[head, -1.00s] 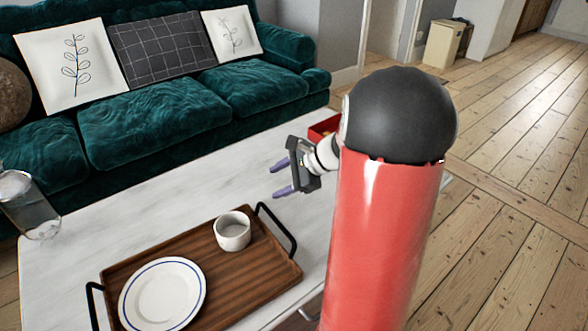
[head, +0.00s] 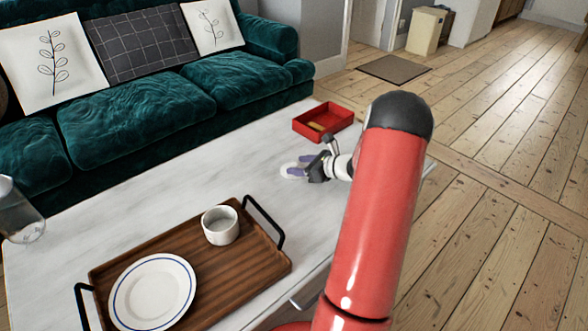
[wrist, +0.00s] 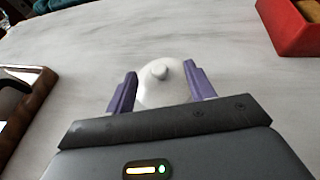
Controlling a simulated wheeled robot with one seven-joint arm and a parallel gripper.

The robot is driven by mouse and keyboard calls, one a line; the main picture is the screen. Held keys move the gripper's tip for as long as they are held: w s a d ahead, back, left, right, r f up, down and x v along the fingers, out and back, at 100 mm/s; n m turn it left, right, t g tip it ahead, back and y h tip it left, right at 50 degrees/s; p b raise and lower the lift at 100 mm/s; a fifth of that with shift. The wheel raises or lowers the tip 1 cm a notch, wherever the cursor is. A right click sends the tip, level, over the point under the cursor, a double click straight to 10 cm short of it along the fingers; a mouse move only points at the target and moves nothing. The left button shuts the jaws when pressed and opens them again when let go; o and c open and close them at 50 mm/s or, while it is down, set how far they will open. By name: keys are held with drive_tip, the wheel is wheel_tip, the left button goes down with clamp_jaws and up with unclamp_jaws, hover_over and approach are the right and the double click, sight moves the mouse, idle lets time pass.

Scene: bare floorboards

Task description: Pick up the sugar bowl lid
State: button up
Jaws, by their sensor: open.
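The sugar bowl lid (wrist: 161,84) is white and round with a small knob on top. It lies on the pale marble table, and in the head view (head: 290,171) it is partly covered by the fingers. My gripper (wrist: 160,86) is open, with one purple finger on each side of the lid. The near part of the lid is hidden behind the gripper body in the wrist view. In the head view my gripper (head: 301,166) is low over the table. I cannot tell whether the fingers touch the lid.
A wooden tray (head: 240,262) with black handles holds a white bowl (head: 220,225) and a blue-rimmed plate (head: 152,291). A red box (head: 322,121) stands behind my gripper. A glass jar (head: 18,212) is at far left. The table is clear between tray and box.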

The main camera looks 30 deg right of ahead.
drive_tip(key=x, duration=0.2)
drive_tip(key=shift+w+a+f, duration=0.15)
drive_tip(key=shift+w+f, duration=0.05)
drive_tip(key=shift+w, duration=0.15)
drive_tip(key=shift+s, duration=0.1)
clamp_jaws()
drive_tip(key=shift+r, duration=0.1)
